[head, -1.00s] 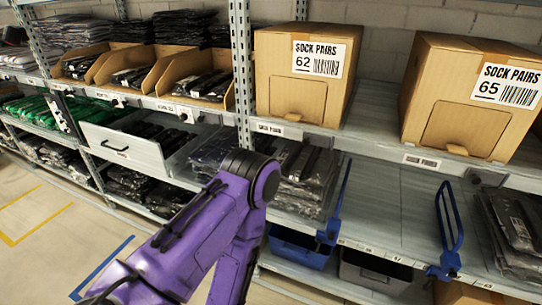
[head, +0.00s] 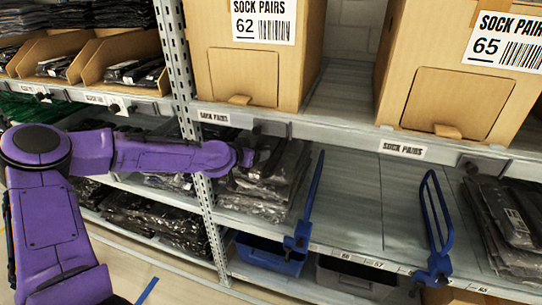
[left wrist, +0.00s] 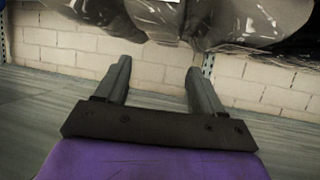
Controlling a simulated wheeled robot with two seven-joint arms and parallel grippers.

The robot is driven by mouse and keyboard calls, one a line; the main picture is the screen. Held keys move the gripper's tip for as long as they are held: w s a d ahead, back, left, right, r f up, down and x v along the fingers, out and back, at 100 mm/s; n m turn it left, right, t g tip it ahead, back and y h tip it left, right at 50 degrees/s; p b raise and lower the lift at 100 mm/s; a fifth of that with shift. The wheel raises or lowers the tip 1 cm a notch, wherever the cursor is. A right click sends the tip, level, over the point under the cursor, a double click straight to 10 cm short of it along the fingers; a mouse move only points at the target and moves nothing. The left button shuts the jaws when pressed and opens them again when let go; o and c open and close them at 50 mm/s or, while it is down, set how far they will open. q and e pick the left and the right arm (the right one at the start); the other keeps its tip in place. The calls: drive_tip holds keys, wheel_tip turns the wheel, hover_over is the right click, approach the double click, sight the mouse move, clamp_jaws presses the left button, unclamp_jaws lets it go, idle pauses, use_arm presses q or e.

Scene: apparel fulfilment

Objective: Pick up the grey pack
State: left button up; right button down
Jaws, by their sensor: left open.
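A stack of grey packs in clear, shiny plastic (head: 262,195) lies on the middle shelf, left of a blue divider. Plastic-wrapped grey packs also fill the top edge of the left wrist view (left wrist: 160,18). I cannot tell which single pack the task means. My left arm reaches in from the left to this stack, and its hand covers part of it in the head view. My left gripper (left wrist: 158,66) is open, with nothing between its two dark fingers. The packs appear beyond the fingertips; contact cannot be told. My right gripper is not in view.
Sock cartons marked 62 (head: 245,70) and 65 (head: 460,85) stand on the shelf above. A steel upright (head: 185,90) is just left of the stack. Blue dividers (head: 305,215) (head: 435,230) bound a bare shelf stretch. Another dark pack stack (head: 510,225) is at right.

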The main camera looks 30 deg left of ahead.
use_arm(q)
drive_tip(key=x, duration=0.2)
drive_tip(key=b+x, duration=0.1)
drive_tip(key=x, duration=0.2)
drive_tip(key=b+x, duration=0.1)
drive_tip(key=x, duration=0.1)
drive_tip(key=shift+a+f, duration=0.3)
drive_tip(key=shift+f, duration=0.1)
drive_tip(key=shift+w+f, duration=0.1)
drive_tip(key=shift+w, duration=0.35)
drive_tip(key=shift+s, duration=0.1)
drive_tip(key=shift+c, duration=1.2)
drive_tip(key=c, duration=0.9)
